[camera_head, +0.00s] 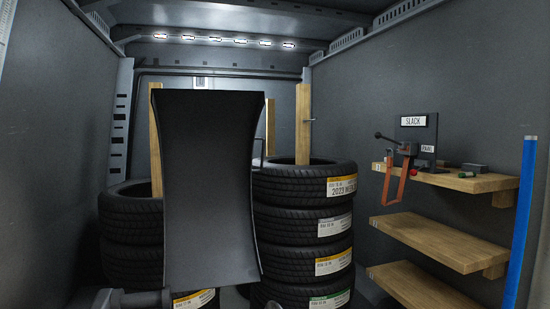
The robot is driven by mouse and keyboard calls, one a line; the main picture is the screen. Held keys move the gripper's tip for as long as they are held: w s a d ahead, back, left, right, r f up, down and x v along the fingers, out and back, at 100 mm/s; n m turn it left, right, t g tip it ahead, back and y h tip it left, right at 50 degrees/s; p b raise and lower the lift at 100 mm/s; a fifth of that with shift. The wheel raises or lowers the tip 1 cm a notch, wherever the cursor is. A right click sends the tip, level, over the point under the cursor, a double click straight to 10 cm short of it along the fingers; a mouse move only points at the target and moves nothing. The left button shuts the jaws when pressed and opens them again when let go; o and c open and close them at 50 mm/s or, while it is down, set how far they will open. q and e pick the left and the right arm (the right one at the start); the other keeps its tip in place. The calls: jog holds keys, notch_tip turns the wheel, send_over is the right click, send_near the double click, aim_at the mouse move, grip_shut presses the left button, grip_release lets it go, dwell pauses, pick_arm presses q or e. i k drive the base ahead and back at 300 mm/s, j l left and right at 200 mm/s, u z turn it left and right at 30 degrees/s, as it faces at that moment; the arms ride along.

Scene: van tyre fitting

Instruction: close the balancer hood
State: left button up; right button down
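The balancer hood (212,190) is a black, curved panel with a narrowed middle. It stands upright and raised in the centre of the head view, in front of the tyre stacks. Its lower edge is near the bottom of the picture, and the balancer's body below is out of view. A dark grey metal part with a rounded end (133,299) shows at the bottom edge, left of centre; I cannot tell for sure what it belongs to. Neither of my grippers can be made out in this view.
A right tyre stack (302,225) and a left tyre stack (130,235) stand behind the hood, with wooden posts (303,125).

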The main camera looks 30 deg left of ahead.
aim_at(206, 138)
jog(key=i+l, duration=0.2)
jog(key=i, duration=0.25)
jog(key=i+l+u, duration=0.1)
jog(key=i, duration=0.35)
jog(key=i+l, duration=0.35)
jog(key=i, duration=0.05)
